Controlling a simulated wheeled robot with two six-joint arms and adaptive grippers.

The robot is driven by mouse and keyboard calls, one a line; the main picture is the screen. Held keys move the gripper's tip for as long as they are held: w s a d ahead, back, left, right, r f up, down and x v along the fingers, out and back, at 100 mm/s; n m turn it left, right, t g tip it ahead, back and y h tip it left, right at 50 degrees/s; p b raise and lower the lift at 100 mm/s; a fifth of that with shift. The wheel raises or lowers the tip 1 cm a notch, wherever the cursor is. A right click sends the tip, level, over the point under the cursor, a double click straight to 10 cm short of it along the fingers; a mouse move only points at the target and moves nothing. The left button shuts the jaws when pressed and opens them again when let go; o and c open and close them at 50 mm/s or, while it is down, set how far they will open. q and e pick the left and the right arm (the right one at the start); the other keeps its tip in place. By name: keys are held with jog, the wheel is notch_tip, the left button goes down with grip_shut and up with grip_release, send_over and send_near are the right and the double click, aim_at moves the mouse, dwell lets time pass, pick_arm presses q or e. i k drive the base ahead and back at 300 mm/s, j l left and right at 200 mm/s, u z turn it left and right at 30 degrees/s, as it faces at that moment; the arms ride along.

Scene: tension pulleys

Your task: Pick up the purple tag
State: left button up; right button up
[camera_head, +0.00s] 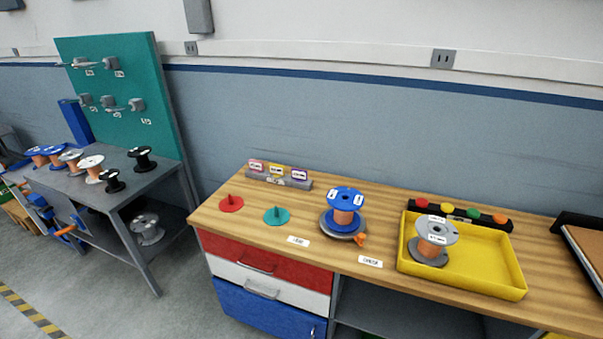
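The purple tag (300,175) stands at the right end of a grey tag holder (263,179) at the back left of the wooden workbench. It is a small purple-edged card with a white label that is too small to read. A yellow tag (276,170) stands in the middle of the holder and a pink tag (257,165) at its left end. Neither of my grippers shows in the head view.
The workbench (450,205) carries a red disc with a peg (231,203), a teal one (277,216), a blue-topped copper spool (345,204) and a yellow tray (490,275) holding a grey spool (435,236). A shelf with several spools stands left.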

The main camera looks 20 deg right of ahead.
aim_at(300, 175)
jog(key=i+j+z, duration=0.1)
jog(key=i+j, duration=0.15)
jog(key=i+j+z, duration=0.1)
jog(key=i+j, duration=0.15)
jog(key=i+j+z, duration=0.15)
jog(key=j, duration=0.2)
jog(key=i+j+z, duration=0.1)
jog(key=i+j, duration=0.15)
jog(key=i+j+z, duration=0.1)
jog(key=j, duration=0.35)
jog(key=i+j+z, duration=0.1)
jog(key=i+j, duration=0.2)
jog(key=i+j+z, duration=0.15)
jog(key=j, duration=0.3)
jog(key=i+j+z, duration=0.1)
jog(key=j, duration=0.3)
jog(key=i, duration=0.05)
